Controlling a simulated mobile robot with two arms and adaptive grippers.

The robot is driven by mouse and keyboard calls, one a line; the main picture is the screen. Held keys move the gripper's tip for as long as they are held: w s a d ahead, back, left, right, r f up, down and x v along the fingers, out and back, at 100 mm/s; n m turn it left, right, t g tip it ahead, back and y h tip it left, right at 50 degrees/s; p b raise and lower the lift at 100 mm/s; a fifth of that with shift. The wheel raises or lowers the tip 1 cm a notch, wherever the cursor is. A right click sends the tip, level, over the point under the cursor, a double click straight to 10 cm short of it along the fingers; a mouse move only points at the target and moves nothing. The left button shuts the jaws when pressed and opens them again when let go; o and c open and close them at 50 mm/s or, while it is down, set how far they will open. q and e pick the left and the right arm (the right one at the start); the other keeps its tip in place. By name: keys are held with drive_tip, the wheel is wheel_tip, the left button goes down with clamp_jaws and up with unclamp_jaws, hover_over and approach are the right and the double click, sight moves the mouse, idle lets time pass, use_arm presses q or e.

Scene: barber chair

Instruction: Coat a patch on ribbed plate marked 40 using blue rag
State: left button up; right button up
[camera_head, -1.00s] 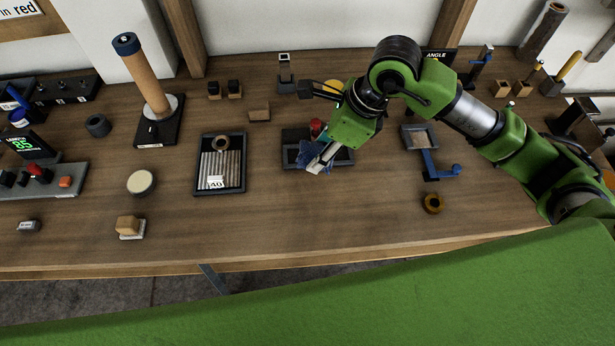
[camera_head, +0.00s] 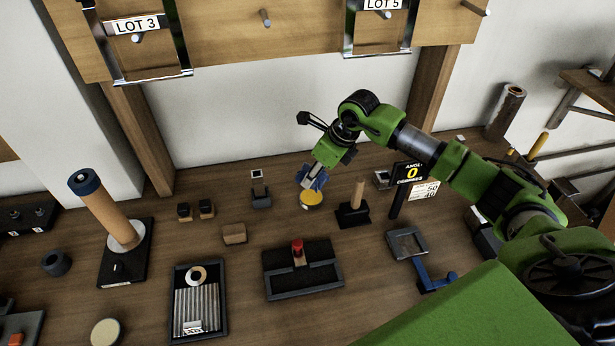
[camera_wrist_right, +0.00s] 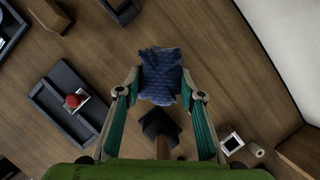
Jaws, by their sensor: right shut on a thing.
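The ribbed plate (camera_head: 197,310) sits in a black frame at the lower left of the head view. A pale ring (camera_head: 196,275) lies at its far end and a small white tag (camera_head: 192,327) at its near end. My right gripper (camera_head: 312,184) is shut on the crumpled blue rag (camera_head: 318,174), at the back of the bench, at a round yellow-topped thing (camera_head: 311,199). Whether the rag touches it is unclear. In the right wrist view the rag (camera_wrist_right: 162,75) sits between both fingers and hides what is below. My left gripper is not in view.
A black tray with a red knob (camera_head: 302,270) lies right of the plate. A block with a wooden peg (camera_head: 354,208) stands right of the rag. An angle display (camera_head: 409,180) and a grey square frame (camera_head: 406,244) are farther right. A wooden block (camera_head: 234,233) lies behind the plate.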

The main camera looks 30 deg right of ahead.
sight(310, 196)
drive_tip(key=shift+s+f+b, duration=0.15)
drive_tip(key=shift+f+b, duration=0.25)
drive_tip(key=shift+f, duration=0.25)
drive_tip(key=shift+f+b, duration=1.1)
drive_tip(key=shift+f, duration=1.1)
drive_tip(key=shift+f+b, duration=0.4)
drive_tip(key=shift+f, duration=0.05)
drive_tip(key=shift+a+f, duration=0.1)
drive_tip(key=shift+r+p, duration=1.85)
drive_tip(key=shift+r, duration=1.75)
